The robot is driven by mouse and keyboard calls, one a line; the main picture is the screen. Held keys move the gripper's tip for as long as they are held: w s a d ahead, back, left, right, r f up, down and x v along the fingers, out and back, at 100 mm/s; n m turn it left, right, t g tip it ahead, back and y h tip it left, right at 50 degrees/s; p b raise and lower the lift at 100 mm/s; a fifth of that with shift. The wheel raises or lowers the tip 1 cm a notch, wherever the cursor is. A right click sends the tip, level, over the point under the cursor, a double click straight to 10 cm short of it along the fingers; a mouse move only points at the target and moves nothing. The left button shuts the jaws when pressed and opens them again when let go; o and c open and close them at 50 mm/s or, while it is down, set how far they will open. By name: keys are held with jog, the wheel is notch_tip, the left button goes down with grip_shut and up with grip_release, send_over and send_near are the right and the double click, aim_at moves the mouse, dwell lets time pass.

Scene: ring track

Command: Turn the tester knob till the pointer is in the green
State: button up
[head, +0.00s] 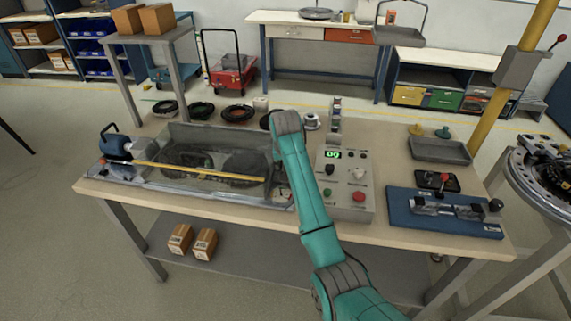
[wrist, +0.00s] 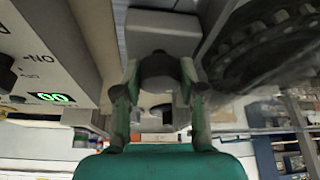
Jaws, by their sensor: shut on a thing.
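The grey tester box (head: 345,190) stands on the workbench with a lit green display, small knobs and a red button. In the wrist view its panel (wrist: 45,45) is at the left, with the green display near its lower edge. My gripper (wrist: 158,76) is beside this panel, its two fingers closed on a dark, round, knob-like piece (wrist: 158,65) in front of a grey block. In the head view my arm hides the gripper and that piece. I cannot make out a pointer or a green zone.
A glass-walled tank (head: 200,165) with dark round parts lies left of my arm. A blue fixture (head: 440,212) and a grey tray (head: 438,150) are on the right of the bench. Cable coils (head: 200,112) lie behind the tank.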

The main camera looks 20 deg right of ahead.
jog(key=shift+m, duration=0.4)
jog(key=o, duration=1.1)
jog(key=shift+o, duration=0.2)
